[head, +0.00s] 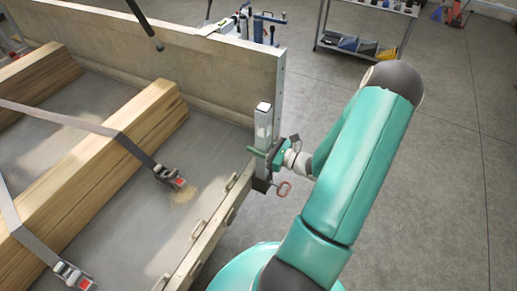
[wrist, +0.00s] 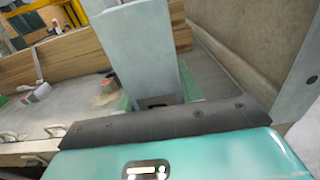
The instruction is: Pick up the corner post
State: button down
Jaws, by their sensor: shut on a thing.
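The corner post (head: 263,135) is a pale grey metal upright at the near right corner of the trailer bed. It stands upright, with its lower end at a dark bracket on the bed's edge. In the wrist view the post (wrist: 140,45) fills the middle, close in front of the gripper. My gripper (head: 264,152) comes from the right and is shut around the post at about mid-height. In the wrist view the green fingers (wrist: 158,102) show at the post's two sides. Whether the post's foot sits in the bracket is hidden.
The trailer's back board (head: 190,62) stands right behind the post. Timber beams (head: 110,150) lie on the bed under grey straps with ratchets (head: 170,177). A red-handled pin (head: 283,189) hangs beside the bracket. A shelf cart (head: 365,35) stands at the back. The floor at right is clear.

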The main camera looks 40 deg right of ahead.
aim_at(258, 109)
notch_tip(258, 109, up, 16)
jog(key=shift+r, duration=0.15)
dwell(0.5)
dwell(0.3)
